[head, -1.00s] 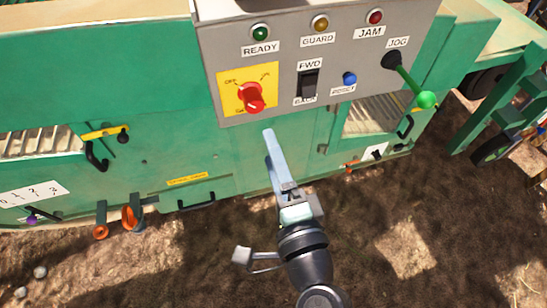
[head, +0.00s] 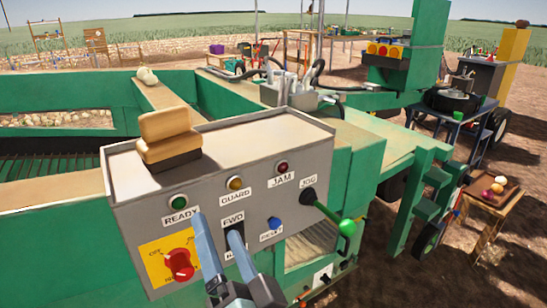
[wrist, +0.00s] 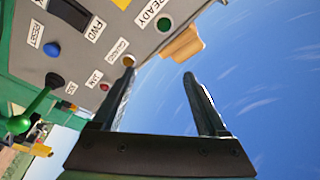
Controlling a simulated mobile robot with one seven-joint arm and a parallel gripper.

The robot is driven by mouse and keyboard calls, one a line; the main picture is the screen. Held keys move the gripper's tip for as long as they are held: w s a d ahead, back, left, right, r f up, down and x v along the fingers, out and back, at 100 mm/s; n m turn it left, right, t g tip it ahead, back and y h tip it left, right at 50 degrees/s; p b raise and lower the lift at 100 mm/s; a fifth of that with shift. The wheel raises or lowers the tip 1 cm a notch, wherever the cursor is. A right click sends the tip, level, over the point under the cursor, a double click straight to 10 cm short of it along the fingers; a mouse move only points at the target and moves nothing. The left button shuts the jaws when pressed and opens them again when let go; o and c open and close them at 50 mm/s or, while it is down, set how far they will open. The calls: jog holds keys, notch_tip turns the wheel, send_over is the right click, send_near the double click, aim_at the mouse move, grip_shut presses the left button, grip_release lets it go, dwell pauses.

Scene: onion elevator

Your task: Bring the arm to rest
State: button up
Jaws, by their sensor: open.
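My gripper (head: 217,226) is raised in front of the grey control panel (head: 135,229) in the head view, its two long fingers apart and nothing between them. The fingers cover part of the panel around the FWD switch (head: 234,221). In the wrist view my gripper (wrist: 158,74) is open, with blue sky between and behind the fingers. The panel (wrist: 110,20) fills the upper left there, tilted by the camera's turn. I cannot tell whether a fingertip touches the panel.
The red rotary knob (head: 179,264) is left of the fingers. The green-tipped JOG lever (head: 346,227) sticks out on the right. A tan padded block (head: 167,133) sits on the panel's top. A blue table (head: 455,118) and a small wooden stand (head: 492,200) are at the right.

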jog(key=s+d+r+n+t+h, duration=0.2)
jog(key=s+r+t+h, duration=0.1)
jog(key=r, duration=0.7)
jog(key=s+d+r+n+t+h, duration=0.1)
jog(key=s+d+r+t+h, duration=0.15)
jog(key=r, duration=0.85)
jog(key=s+d+r+n+t+h, duration=0.2)
jog(key=d+r+t, duration=0.15)
jog(key=r, duration=0.65)
notch_tip(320, 180, up, 20)
jog(key=p, duration=2)
jog(key=shift+a+t+h, duration=0.3)
jog(key=shift+a+h, duration=0.05)
